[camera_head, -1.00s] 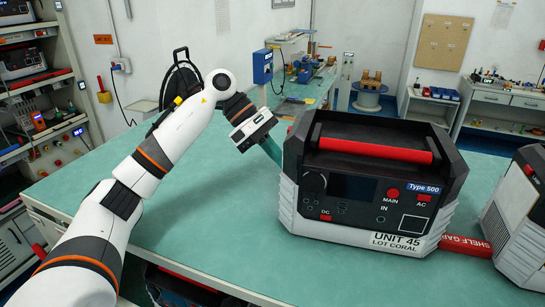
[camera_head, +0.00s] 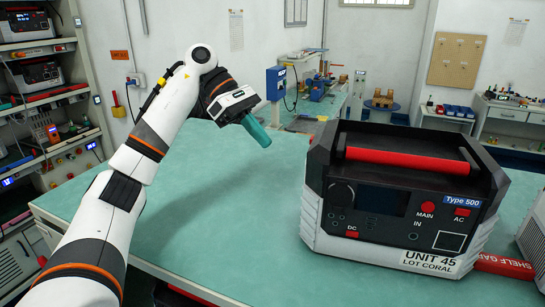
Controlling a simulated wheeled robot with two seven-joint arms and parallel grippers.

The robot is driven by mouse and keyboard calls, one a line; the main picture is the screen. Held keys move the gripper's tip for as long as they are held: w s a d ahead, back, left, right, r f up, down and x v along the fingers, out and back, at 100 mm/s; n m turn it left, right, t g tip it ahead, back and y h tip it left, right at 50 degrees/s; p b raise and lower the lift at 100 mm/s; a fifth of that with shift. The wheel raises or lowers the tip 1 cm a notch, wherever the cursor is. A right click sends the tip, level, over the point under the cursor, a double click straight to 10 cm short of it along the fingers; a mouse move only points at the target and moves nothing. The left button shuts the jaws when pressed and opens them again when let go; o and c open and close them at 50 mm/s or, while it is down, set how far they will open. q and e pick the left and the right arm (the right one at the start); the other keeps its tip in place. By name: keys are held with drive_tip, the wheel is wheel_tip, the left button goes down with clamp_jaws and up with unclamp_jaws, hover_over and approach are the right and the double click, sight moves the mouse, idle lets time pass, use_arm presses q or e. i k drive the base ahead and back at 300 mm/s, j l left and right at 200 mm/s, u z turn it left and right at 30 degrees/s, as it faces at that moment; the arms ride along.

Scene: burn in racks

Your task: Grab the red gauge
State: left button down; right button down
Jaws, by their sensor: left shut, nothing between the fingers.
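My left gripper (camera_head: 262,139) has teal fingers, shut and empty, pointing down and to the right. It is above the table, left of the power unit and well away from the gauge. My right gripper is not in view.
A large power unit (camera_head: 372,235) with a red handle, marked "UNIT 45", stands between my left gripper and the gauge. Part of a second unit (camera_head: 533,228) stands at the right edge. The table (camera_head: 215,225) is clear left of the power unit. Shelves stand at the far left.

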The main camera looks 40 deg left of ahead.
sight(489, 262)
drive_tip(key=k, duration=1.5)
